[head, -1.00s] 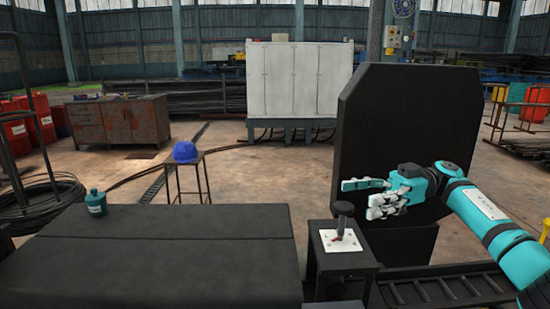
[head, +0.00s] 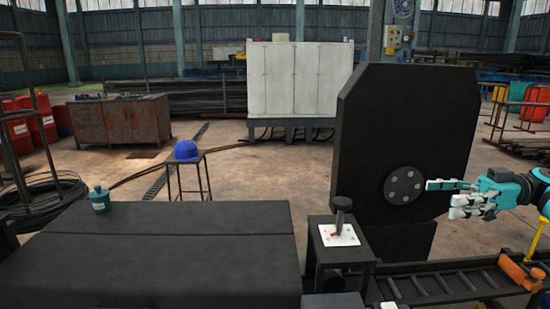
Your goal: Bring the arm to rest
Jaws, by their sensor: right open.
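My right gripper (head: 452,197) is open and empty at the right of the head view. Its fingers point left, in front of the right edge of a large black panel (head: 400,120) with cut corners. A grey round hub with several bolts (head: 403,185) shows on that panel, just left of the fingertips. A lever with a dark knob (head: 340,208) stands on a white plate on a black box, left of and below the gripper. My left gripper is not in view.
A broad black surface (head: 160,255) fills the lower left, with a teal canister (head: 99,200) at its far left corner. A blue helmet (head: 186,151) sits on a small stand behind. A dark ladder-like rail (head: 440,285) with an orange piece (head: 520,272) runs along the lower right.

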